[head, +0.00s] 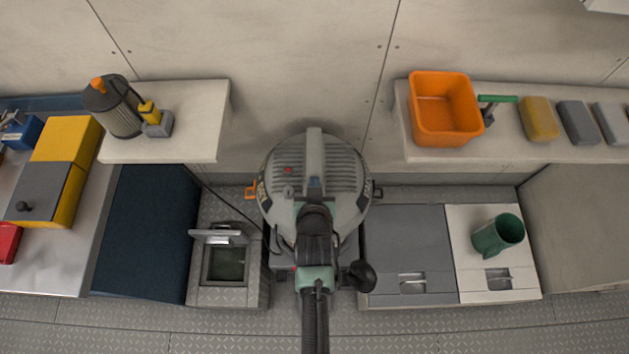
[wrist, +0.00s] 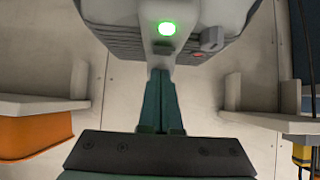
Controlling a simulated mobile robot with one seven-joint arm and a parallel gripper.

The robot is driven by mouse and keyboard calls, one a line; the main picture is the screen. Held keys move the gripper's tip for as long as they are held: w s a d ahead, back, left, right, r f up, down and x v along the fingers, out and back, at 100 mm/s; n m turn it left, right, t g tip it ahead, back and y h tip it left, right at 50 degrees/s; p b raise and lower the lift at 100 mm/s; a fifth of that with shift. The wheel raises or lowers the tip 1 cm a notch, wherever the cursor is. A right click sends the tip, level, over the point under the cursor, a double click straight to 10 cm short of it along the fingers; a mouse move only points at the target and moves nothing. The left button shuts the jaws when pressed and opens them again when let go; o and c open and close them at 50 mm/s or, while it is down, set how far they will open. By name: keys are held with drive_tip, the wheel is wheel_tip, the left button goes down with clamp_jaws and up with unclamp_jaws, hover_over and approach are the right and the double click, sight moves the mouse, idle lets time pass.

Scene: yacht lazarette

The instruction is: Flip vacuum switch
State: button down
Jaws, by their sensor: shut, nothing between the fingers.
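The vacuum (head: 345,180) stands upright in the middle of the head view, a grey ribbed drum with a handle (head: 314,142) on top. In the wrist view the vacuum (wrist: 110,40) is upside down and close. A round light (wrist: 167,28) on it glows green. Beside the light are a small grey lever-like piece (wrist: 211,38), probably the switch, and a red spot (wrist: 199,56). My gripper (wrist: 162,74) has its teal fingers shut and empty, overlapping the handle in view. I cannot tell whether they touch. In the head view I cannot separate the gripper clearly from dark parts before the vacuum.
Pale shelves flank the vacuum. The left shelf (head: 200,110) bears a black and orange canister (head: 118,110); the right shelf (head: 560,152) bears an orange bin (head: 445,130) and several blocks. A green mug (head: 497,236) stands on the right locker. A dark ribbed hose (head: 315,325) runs toward me.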

drive_tip(key=r+p, duration=0.2)
drive_tip(key=r, duration=0.1)
drive_tip(key=shift+w+r, duration=0.3)
drive_tip(key=shift+w, duration=0.05)
drive_tip(key=s+r, duration=0.5)
drive_tip(key=r, duration=0.3)
drive_tip(key=shift+s, duration=0.3)
